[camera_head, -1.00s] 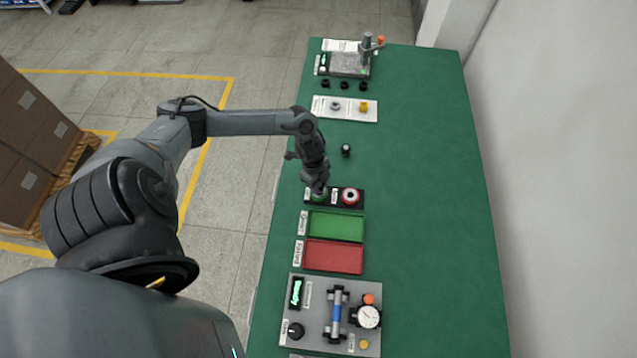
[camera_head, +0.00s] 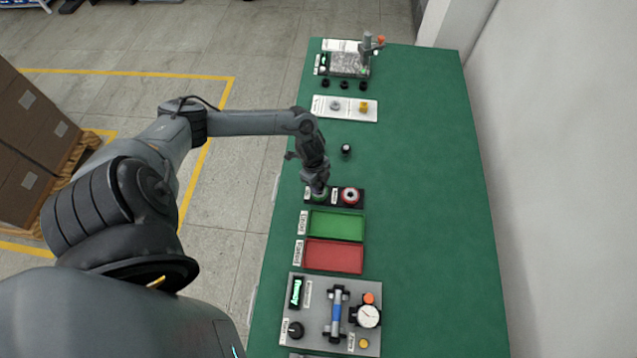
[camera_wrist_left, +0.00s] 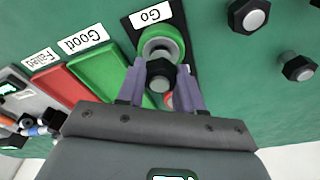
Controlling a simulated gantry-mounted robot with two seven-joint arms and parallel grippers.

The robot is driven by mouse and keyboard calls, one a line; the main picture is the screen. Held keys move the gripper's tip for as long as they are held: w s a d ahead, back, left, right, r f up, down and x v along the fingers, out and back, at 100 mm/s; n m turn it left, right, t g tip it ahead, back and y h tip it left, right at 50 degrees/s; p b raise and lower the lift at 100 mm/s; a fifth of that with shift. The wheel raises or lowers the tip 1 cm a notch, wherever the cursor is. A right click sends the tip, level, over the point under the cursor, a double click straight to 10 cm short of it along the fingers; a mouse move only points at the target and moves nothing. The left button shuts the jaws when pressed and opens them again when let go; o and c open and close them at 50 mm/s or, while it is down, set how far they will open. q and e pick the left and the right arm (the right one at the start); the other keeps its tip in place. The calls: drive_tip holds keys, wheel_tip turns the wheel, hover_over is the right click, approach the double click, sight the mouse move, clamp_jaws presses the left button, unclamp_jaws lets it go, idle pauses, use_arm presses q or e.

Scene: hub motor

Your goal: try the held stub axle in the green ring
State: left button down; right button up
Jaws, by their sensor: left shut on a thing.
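My left gripper (camera_head: 317,188) points down over the green ring (camera_head: 320,197), at the left end of a black gauge block. In the left wrist view, its two fingers (camera_wrist_left: 162,88) are shut on a dark stub axle (camera_wrist_left: 160,75) with a pale, round end. The green ring (camera_wrist_left: 168,40), beside a "Go" label, shows around and behind the axle. The fingers and axle hide part of the ring, so I cannot tell how far the axle sits in it. My right gripper is not in view.
The red ring (camera_head: 350,196) is right beside the green one. A green tray (camera_head: 336,226) and a red tray (camera_head: 334,256) lie nearer, then a dial-gauge plate (camera_head: 312,330). A loose dark axle (camera_head: 346,149) stands farther back. The table's right side is clear.

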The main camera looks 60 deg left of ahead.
use_arm(q)
drive_tip(key=shift+f+b, duration=0.35)
drive_tip(key=shift+f, duration=0.15)
idle(0.3)
idle(0.7)
drive_tip(key=shift+r+p, duration=0.3)
drive_tip(key=shift+p, duration=0.05)
drive_tip(key=shift+r+p, duration=0.3)
drive_tip(key=shift+p, duration=0.05)
drive_tip(key=shift+r, duration=0.2)
idle(0.4)
